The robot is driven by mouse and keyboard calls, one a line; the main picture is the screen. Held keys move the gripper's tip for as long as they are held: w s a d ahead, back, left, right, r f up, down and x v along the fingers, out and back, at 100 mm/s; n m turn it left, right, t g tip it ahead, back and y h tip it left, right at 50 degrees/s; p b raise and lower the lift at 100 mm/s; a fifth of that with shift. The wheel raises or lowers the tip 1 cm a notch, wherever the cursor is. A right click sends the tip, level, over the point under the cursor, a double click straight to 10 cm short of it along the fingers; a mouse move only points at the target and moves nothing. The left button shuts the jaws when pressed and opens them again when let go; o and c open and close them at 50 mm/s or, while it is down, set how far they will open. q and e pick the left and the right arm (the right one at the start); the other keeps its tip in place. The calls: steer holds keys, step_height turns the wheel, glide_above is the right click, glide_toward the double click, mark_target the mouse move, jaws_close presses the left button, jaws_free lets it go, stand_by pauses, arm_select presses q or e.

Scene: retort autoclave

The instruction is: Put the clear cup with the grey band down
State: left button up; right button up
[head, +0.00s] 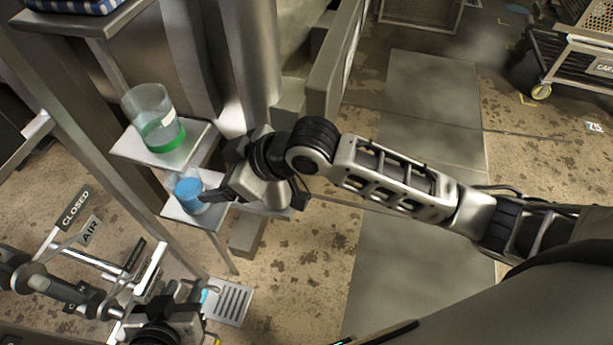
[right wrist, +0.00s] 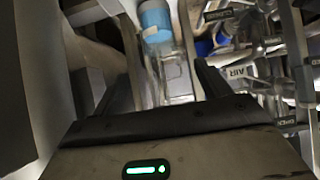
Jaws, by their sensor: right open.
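I see no cup with a clearly grey band. A clear cup with a blue band (head: 188,194) stands on the lower metal shelf (head: 176,212). My right gripper (head: 216,192) is open beside this cup. A clear cup with a green band (head: 160,130) and a white label stands on the upper shelf (head: 128,150). My left gripper (head: 180,312) is low at the left; its fingers are not clear.
Shelf posts and a steel column (head: 246,60) stand close around the cups. Valve handles with CLOSED (head: 76,207) and AIR (head: 91,230) tags are at the left. A drain grate (head: 232,304) lies on the floor. A cart (head: 575,55) stands far right; the floor between is clear.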

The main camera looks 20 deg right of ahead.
steer(key=s+d+f+m+t+h, duration=0.4)
steer(key=s+d+f+m, duration=0.4)
steer(key=s+d+f, duration=0.4)
steer(key=d+f+h, duration=0.1)
steer(key=d, duration=0.3)
steer(key=shift+s+d+f+m+h, duration=0.25)
steer(key=shift+s+f+m+h, duration=0.05)
steer(key=shift+s+f+h, duration=0.1)
